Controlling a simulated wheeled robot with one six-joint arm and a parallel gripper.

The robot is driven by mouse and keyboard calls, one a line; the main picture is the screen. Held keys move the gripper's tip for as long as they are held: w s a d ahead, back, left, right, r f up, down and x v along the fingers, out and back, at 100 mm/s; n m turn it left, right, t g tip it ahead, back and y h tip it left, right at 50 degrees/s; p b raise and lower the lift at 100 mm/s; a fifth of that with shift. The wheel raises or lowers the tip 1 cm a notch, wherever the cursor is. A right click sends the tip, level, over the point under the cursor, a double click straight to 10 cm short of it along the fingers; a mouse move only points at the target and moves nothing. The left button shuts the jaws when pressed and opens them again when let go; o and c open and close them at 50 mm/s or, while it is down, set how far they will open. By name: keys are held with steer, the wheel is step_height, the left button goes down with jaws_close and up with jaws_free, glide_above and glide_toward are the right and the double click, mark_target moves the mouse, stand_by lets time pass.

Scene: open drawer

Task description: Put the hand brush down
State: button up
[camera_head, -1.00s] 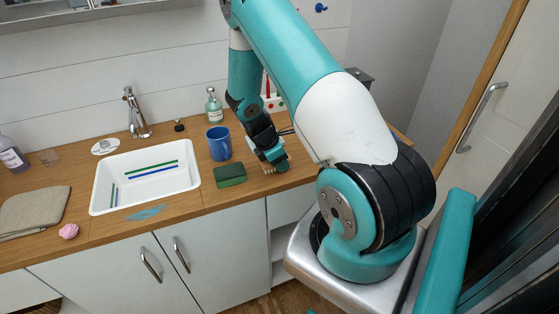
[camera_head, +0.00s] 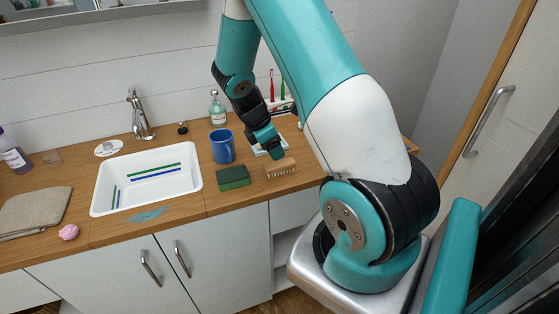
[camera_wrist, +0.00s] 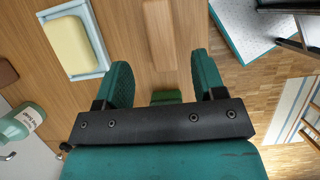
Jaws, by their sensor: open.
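The hand brush (camera_head: 281,168), a wooden block with pale bristles, lies on the wooden counter (camera_head: 230,200) near its front edge, right of the green sponge (camera_head: 233,177). Its plain wooden back (camera_wrist: 160,38) shows in the wrist view, beyond my fingertips and in line with the gap between them. My gripper (camera_wrist: 163,70) is open and empty, with its two teal fingers spread. In the head view my gripper (camera_head: 274,152) is above and slightly behind the brush, apart from it.
A blue mug (camera_head: 222,146) and a soap bottle (camera_head: 218,110) stand left of my gripper. A dish with yellow soap (camera_wrist: 73,45) lies beside it towards the wall. The white sink (camera_head: 148,180) is further left.

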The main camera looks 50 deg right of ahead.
steer(key=s+a+r+m+t+y, duration=0.1)
steer(key=a+r+t+y, duration=0.1)
steer(key=a+r, duration=0.7)
steer(key=a+r+m+t+y, duration=0.15)
steer(key=a+r, duration=0.35)
steer(key=a, duration=0.8)
steer(key=s+a+r+m+y, duration=0.1)
steer(key=s+a+r+y, duration=0.1)
steer(key=s+a, duration=0.5)
steer(key=s+a+r+m+g+y, duration=0.1)
steer(key=s+a+r+y, duration=0.1)
steer(key=s+a+r, duration=0.3)
steer(key=s+a, duration=0.2)
steer(key=s, duration=0.1)
steer(key=shift+s+a+y, duration=0.2)
steer(key=shift+s+y, duration=0.05)
steer(key=shift+y, duration=0.1)
